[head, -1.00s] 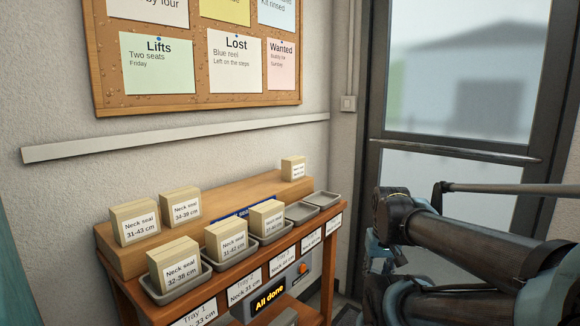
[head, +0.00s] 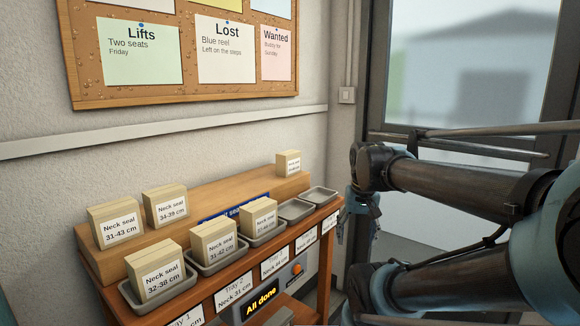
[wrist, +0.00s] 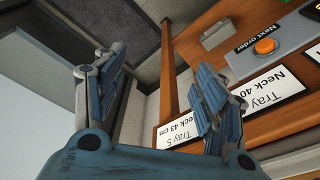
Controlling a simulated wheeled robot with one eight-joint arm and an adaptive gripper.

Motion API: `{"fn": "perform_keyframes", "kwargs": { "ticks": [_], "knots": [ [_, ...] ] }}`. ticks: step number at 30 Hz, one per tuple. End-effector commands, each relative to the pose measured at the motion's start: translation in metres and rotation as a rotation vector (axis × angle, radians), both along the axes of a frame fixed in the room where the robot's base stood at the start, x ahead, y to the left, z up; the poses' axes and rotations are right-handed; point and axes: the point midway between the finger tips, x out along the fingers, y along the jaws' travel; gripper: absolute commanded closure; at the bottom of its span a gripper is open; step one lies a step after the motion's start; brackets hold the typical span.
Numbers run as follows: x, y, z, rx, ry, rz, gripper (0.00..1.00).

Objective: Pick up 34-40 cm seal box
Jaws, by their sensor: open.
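Several pale wooden neck seal boxes stand on the bench in the head view. On the raised shelf are one labelled 31-43 cm (head: 115,223), one that seems to read 34-39 cm (head: 165,207), and a small far box (head: 288,163) whose label is too small to read. In trays are boxes labelled 32-38 cm (head: 156,272) and 31-42 cm (head: 213,243), and a third (head: 259,217) with an unclear label. I cannot tell which is 34-40 cm. My gripper (wrist: 160,85) is open and empty, right of the bench (head: 362,208) in the head view.
Two empty grey trays (head: 295,210) (head: 318,196) sit at the bench's far end. The wrist view shows the Tray 5 label (wrist: 178,130), an orange button (wrist: 265,46) and a wooden bench leg (wrist: 168,75). A glazed door (head: 450,70) stands behind my arm.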

Motion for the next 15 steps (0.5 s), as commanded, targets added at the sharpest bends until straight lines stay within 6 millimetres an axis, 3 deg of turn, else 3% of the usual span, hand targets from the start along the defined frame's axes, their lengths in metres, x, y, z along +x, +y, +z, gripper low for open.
{"fn": "perform_keyframes", "kwargs": {
  "ticks": [1, 3, 15],
  "knots": [
    [0.015, 0.006, 0.023, 0.006, 0.008, -0.019, 0.35],
    [0.033, 0.013, 0.049, 0.015, 0.018, -0.056, 0.35],
    [0.139, 0.071, 0.182, 0.045, 0.084, -0.270, 0.35]
  ]
}}
